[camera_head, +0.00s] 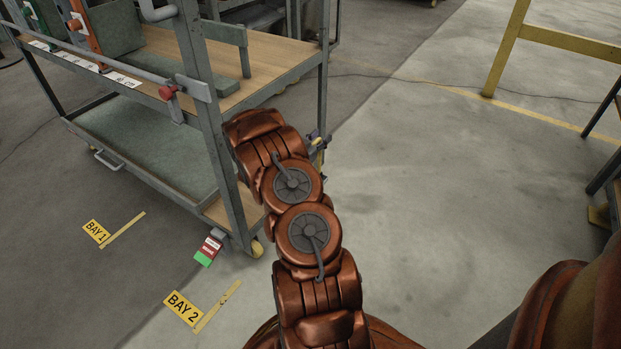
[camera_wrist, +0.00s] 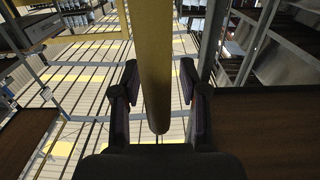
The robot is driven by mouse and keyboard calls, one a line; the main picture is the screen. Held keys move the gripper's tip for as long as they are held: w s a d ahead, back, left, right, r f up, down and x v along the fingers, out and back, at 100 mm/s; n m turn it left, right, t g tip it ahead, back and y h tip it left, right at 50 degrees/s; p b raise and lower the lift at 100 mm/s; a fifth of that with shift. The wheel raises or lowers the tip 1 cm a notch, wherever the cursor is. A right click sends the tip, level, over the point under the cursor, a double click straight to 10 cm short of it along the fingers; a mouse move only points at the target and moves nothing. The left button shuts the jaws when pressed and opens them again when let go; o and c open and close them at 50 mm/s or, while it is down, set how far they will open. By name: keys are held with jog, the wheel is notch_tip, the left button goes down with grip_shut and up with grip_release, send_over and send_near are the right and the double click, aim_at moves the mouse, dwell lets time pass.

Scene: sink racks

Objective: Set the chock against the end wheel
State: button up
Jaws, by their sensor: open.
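The end wheel (camera_head: 257,248) is a small yellow caster under the near corner of a grey metal cart (camera_head: 222,165), in the head view. My gripper (camera_head: 318,145) is mostly hidden behind my copper-coloured arm, to the right of the cart's end; only small dark parts of it show. In the wrist view my gripper (camera_wrist: 158,95) is open. A long yellow bar (camera_wrist: 154,60) lies between its two dark fingers in the picture; I cannot tell its distance or whether it touches them. I cannot make out a chock for certain in either view.
A red, white and green tag (camera_head: 207,250) shows at the cart's lower corner. Yellow floor labels BAY 1 (camera_head: 95,232) and BAY 2 (camera_head: 183,307) lie left of my arm. A yellow frame (camera_head: 507,50) stands at the back right. The floor between is clear.

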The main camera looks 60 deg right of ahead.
grip_shut()
dwell(0.7)
